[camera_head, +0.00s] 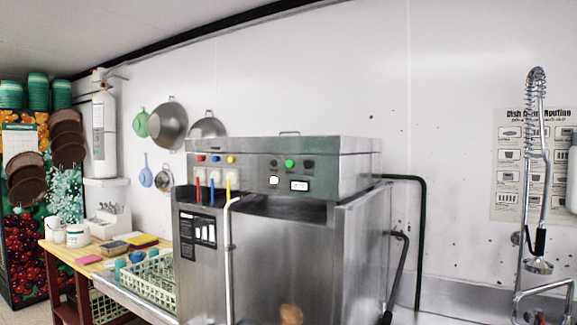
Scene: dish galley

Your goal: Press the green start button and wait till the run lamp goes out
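The steel dishwasher (285,260) stands in the middle of the head view, with a control panel on its upper front. The green start button (289,163) sits on the panel between two dark round knobs. Below it are a bright white square (274,180) and a small white display or label (299,185). The white square looks lit, but I cannot tell whether it is the run lamp. Nothing touches the button or covers it. Neither of my grippers is in view.
A green rack (153,283) sits on the counter left of the machine, beside a wooden table (75,255) with tubs and sponges. A spray hose (535,170) hangs at the right. A pale upright handle (229,250) runs up the machine's front. The space before the panel looks clear.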

